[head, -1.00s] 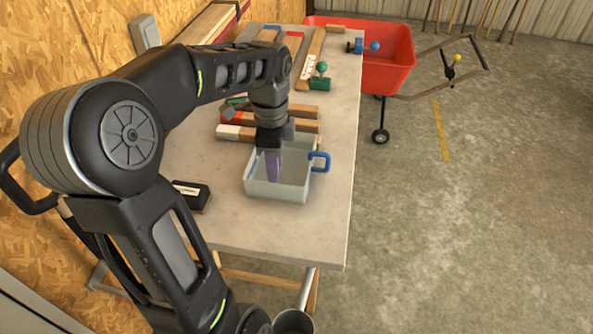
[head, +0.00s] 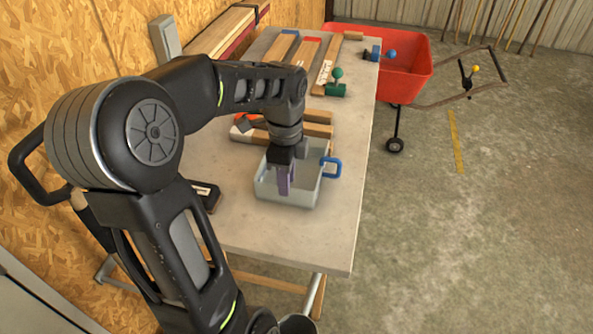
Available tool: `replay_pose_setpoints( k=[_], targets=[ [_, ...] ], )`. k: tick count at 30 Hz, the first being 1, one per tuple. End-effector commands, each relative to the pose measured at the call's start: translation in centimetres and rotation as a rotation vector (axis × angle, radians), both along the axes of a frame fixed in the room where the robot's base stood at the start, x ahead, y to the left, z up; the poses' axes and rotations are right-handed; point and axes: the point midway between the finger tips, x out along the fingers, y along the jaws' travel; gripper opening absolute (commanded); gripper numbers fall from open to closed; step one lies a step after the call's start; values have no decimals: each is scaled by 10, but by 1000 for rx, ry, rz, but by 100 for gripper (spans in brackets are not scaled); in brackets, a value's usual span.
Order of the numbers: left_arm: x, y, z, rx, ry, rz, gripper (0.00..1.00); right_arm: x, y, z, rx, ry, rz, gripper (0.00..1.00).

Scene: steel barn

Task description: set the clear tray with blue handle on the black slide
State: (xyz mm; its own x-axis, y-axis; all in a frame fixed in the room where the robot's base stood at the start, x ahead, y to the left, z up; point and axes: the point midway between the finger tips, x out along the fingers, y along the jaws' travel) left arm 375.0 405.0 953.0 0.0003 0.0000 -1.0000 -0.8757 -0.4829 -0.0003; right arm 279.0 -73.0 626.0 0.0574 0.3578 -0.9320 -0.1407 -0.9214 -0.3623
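The clear, greyish tray (head: 302,196) stands on the workbench, with its blue handle (head: 331,168) on its right side. My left gripper (head: 284,188) points down over the tray, its purple fingers overlapping the tray's interior and near wall. Whether the fingers touch or grip the wall is unclear, and no gap between them shows. A black piece with a white label (head: 206,194) lies on the bench to the left of the tray, partly behind my arm; I cannot tell if it is the black slide. My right gripper is not in view.
The grey workbench (head: 330,225) is bare in front of the tray. Wooden strips (head: 300,124) lie just behind the tray. Farther back are a green-knobbed piece (head: 337,84) and a blue-knobbed piece (head: 375,53). A red wheelbarrow (head: 408,72) stands right of the bench.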

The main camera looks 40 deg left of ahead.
Motion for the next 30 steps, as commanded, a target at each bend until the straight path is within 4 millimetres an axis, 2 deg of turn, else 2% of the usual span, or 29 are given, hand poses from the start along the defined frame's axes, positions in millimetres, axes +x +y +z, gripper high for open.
replay_pose_setpoints(
  k=[5, 15, 30],
  targets=[
    [-1, 0, -5, -1, 3, 0, 29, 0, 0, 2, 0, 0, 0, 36],
    [-1, -1, -49, -1, 2, 0, 29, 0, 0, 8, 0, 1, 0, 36],
    [-1, -1, -52, 0, 0, 0, 29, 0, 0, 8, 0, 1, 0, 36]
  ],
)
